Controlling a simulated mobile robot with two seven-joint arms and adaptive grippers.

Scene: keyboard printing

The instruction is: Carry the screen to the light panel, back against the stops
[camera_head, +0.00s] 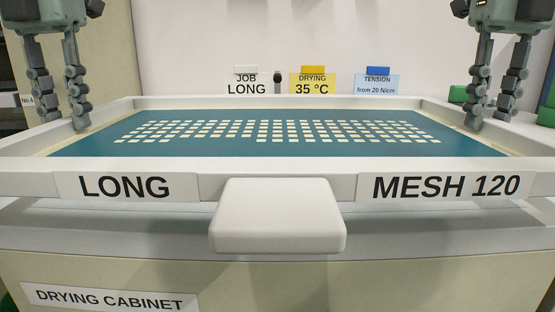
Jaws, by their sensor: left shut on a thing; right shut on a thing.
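The screen (275,148) is a white frame with teal mesh and rows of pale key-shaped marks. Its front rail carries the labels LONG (124,187) and MESH 120 (446,186). My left gripper (62,118) is shut on the left side rail of the screen, fingers pointing down. My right gripper (490,118) is shut on the right side rail in the same way. The screen looks level, at or just above the drying cabinet (400,275); I cannot tell whether it touches it. The light panel and its stops are not in view.
A white block-like handle (278,215) sticks out at the front centre. Behind, cards on the wall read JOB LONG (246,88), DRYING 35 °C (312,84) and TENSION (377,84). Green objects (547,103) stand at the right edge. A shelf with a tag (10,100) is at the left edge.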

